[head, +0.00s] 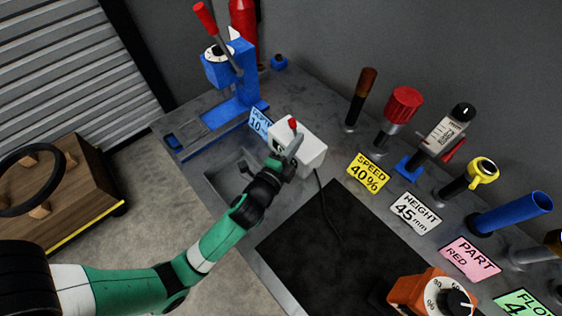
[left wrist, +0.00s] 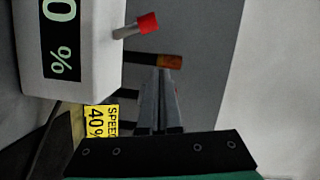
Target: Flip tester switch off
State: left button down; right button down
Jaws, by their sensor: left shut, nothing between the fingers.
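The tester is a white box (head: 312,155) at the middle of the bench in the head view. Its switch, a short lever with a red tip (head: 293,124), sticks up from it. My left gripper (head: 295,145) is shut and empty, close beside the box and partly covering it. In the left wrist view the tester (left wrist: 95,45) shows a dark display with "0 %", partly cut off. The red-tipped switch (left wrist: 140,26) juts out to the right there, and the shut fingers (left wrist: 160,100) show below it, apart in the picture. My right gripper is out of view.
A blue press (head: 235,85) with a red-handled lever stands behind the tester. A yellow speed card (head: 368,173) and several upright tools line the right side. A black mat (head: 335,250) lies in front, with an orange dial unit (head: 432,296) at the lower right.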

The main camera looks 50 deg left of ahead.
pick_arm(q)
jog(key=v, duration=1)
jog(key=shift+a+r, duration=0.15)
jog(key=shift+r, duration=0.1)
jog(key=shift+w, duration=0.1)
